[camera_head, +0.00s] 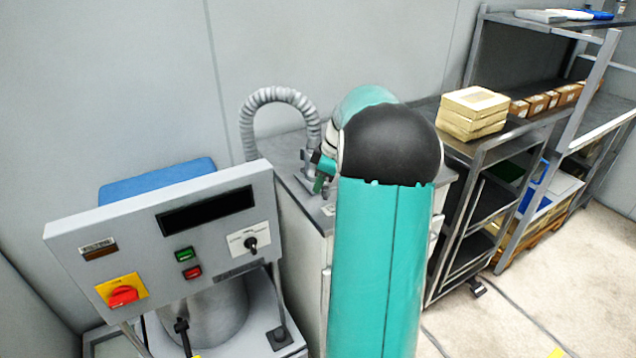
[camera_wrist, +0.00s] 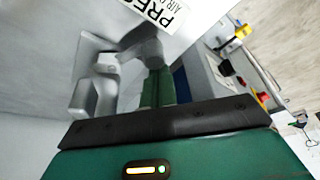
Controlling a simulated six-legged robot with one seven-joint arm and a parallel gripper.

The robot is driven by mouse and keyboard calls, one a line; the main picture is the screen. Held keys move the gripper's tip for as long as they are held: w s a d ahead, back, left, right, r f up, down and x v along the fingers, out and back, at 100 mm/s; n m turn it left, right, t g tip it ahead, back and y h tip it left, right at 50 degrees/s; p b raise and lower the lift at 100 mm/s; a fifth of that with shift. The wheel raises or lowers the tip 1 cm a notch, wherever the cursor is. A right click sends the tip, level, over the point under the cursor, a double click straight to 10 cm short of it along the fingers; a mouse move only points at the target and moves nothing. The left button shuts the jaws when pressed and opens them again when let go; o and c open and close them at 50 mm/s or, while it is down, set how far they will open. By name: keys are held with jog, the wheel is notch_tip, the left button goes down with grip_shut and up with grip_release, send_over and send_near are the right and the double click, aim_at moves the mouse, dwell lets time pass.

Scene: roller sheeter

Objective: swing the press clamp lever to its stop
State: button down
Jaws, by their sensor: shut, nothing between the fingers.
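The press clamp lever shows in the wrist view as a grey metal handle (camera_wrist: 97,92) on a flat plate, with an arm reaching toward my fingertips. In the head view a small grey metal part (camera_head: 308,182) of it stands on the grey cabinet top beside my gripper, mostly hidden behind my arm. My gripper (camera_head: 321,176) has green fingers, which also show in the wrist view (camera_wrist: 158,88). They are shut, with nothing between them, close to the right of the lever's arm. I cannot tell whether they touch it.
A control panel (camera_head: 135,215) with a red knob stands front left. A ribbed grey hose (camera_head: 275,95) arches behind the cabinet. A steel rack with yellow boxes (camera_head: 472,112) stands at right. In the wrist view a white label (camera_wrist: 160,12) lies near the lever.

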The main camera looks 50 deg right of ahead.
jog(key=n, duration=0.1)
jog(key=s+d+n, duration=0.1)
jog(key=n, duration=0.1)
jog(key=shift+s+d+f+n+g+y, duration=0.1)
jog(key=shift+s+d+n+g+y, duration=0.05)
jog(key=shift+s+n+g+y, duration=0.2)
jog(key=n, duration=0.1)
jog(key=d+n, duration=0.1)
jog(key=shift+s+d+n+g+y, duration=0.1)
jog(key=shift+s+n+g+y, duration=0.2)
jog(key=shift+n+g+y, duration=0.05)
jog(key=d+n, duration=0.1)
jog(key=n, duration=0.1)
jog(key=n+g, duration=0.1)
jog(key=shift+s+d+n, duration=0.35)
jog(key=shift+n, duration=0.05)
jog(key=shift+d, duration=0.3)
jog(key=shift+s+d, duration=0.1)
jog(key=shift+d, duration=0.05)
